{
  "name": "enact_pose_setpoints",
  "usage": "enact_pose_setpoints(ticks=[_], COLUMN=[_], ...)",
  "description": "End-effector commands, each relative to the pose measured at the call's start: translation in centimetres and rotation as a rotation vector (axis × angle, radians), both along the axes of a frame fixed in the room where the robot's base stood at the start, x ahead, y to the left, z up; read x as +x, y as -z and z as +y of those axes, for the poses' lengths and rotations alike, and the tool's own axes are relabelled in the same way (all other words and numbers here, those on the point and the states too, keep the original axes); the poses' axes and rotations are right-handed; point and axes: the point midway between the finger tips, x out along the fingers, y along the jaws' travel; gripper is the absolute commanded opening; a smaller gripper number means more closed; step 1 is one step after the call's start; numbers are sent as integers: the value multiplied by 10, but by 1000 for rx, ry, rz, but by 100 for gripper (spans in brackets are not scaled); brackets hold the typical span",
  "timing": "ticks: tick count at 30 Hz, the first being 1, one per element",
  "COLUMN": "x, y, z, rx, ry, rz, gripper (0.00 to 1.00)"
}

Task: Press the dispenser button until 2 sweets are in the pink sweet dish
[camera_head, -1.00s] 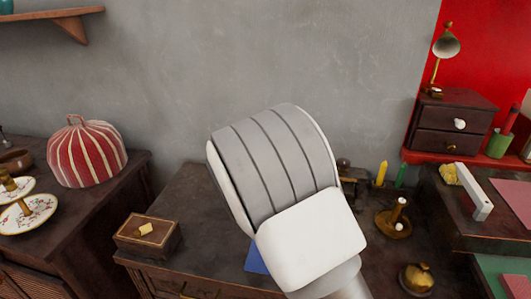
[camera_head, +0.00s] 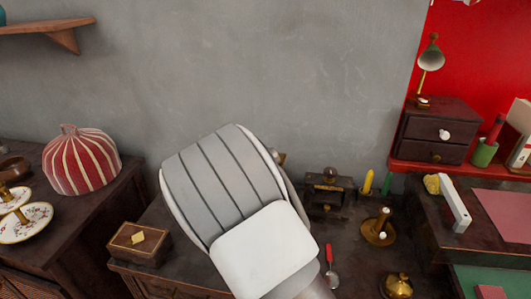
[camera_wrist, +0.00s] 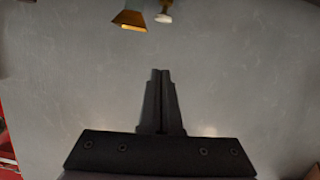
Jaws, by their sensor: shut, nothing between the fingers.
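I cannot make out a pink sweet dish or any sweets in either view. A dark stand with a round knob (camera_head: 328,188) stands at the back of the dark table, right of my arm. I cannot tell whether it is the dispenser, and no button shows clearly. My gripper (camera_wrist: 161,72) is shut and empty in the wrist view, before a plain grey surface. A brass-coloured piece (camera_wrist: 129,20) and a small pale piece (camera_wrist: 164,17) show beyond its tips, cut by the top edge. In the head view my pale arm hides the gripper and the table's middle.
A box with a yellow piece on its lid (camera_head: 139,241) sits at the table's left. A red-handled tool (camera_head: 329,256), a brass candlestick (camera_head: 379,228) and a brass pot (camera_head: 396,286) stand at right. A striped red cover (camera_head: 80,161) is far left.

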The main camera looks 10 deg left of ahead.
Motion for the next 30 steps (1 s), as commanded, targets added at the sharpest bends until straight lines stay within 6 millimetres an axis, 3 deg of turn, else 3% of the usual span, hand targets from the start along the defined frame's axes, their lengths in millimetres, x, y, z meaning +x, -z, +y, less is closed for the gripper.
enact_pose_setpoints(ticks=[11,29,30], x=[8,100,98], y=[4,27,40], z=[0,3,2], rx=[0,-1,-4], ry=[1,0,-1], rz=[0,-1,2], gripper=[0,0,0])
